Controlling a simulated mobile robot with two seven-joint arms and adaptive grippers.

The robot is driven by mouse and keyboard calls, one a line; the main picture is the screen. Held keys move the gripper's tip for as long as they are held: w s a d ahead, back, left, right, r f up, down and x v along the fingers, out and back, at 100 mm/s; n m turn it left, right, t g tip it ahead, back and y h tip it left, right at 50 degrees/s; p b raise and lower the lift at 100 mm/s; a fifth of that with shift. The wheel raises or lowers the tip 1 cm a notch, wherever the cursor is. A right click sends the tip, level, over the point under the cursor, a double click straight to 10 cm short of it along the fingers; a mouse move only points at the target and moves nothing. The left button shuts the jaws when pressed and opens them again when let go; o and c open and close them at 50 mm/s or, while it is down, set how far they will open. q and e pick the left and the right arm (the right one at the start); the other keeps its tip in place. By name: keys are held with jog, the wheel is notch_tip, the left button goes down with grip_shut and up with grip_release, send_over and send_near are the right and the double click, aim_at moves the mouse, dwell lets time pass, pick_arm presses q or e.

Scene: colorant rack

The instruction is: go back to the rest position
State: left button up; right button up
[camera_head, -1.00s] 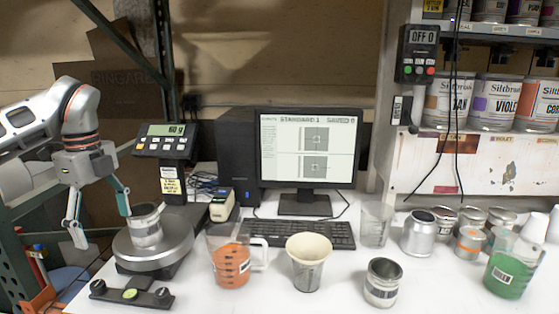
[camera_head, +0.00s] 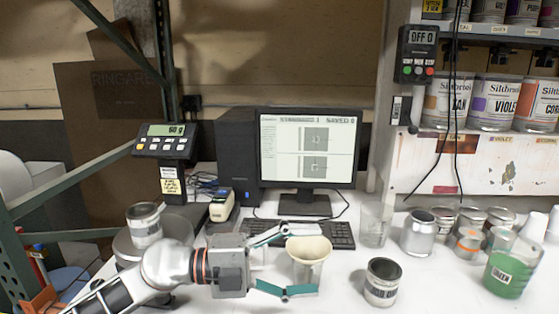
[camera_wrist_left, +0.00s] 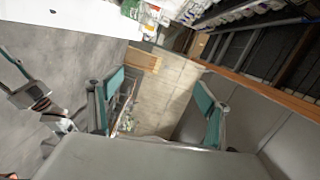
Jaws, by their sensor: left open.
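My left gripper (camera_head: 296,262) is open and empty, its teal fingers spread in front of the cream-rimmed paper cup (camera_head: 310,249) in the head view. Its two fingers also show in the left wrist view (camera_wrist_left: 155,105), with nothing held between them. My left arm reaches in low from the bottom left. In the left wrist view, part of another gripper with a teal finger, seemingly my right one (camera_wrist_left: 18,82), shows at the left edge; its jaws are not clear. A small metal can (camera_head: 145,226) stands on the round scale (camera_head: 124,246), left of my arm.
An open can (camera_head: 383,283) stands right of the paper cup. The monitor (camera_head: 308,150) and keyboard (camera_head: 338,237) are behind. My arm hides the spot left of the cup.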

pick_arm(q)
jog(key=w+a+r+n+t+y, duration=0.2)
jog(key=w+a+n+t, duration=0.1)
jog(key=a+n+t, duration=0.45)
jog(key=w+a+r+n+t+y, duration=0.2)
jog(key=w+a+n+t, duration=0.15)
jog(key=n+t, duration=0.55)
jog(key=s+a+f+n+y, duration=0.2)
jog(key=a+f+n+y, duration=0.7)
jog(key=a+f+y, duration=0.7)
jog(key=s+a+f+g+y, duration=0.1)
jog(key=s+a+f+g, duration=0.55)
jog(key=s+f, duration=0.35)
jog(key=s+a+f+g+y, duration=0.1)
jog(key=s+a+f+g, duration=0.4)
jog(key=s+a+f, duration=0.5)
jog(key=d+f+n+t+h, duration=0.3)
jog(key=d+f+h, duration=0.3)
jog(key=d+f, duration=0.9)
jog(key=shift+d+n+t, duration=0.4)
jog(key=shift+d+n, duration=0.05)
jog(key=shift+d, duration=0.3)
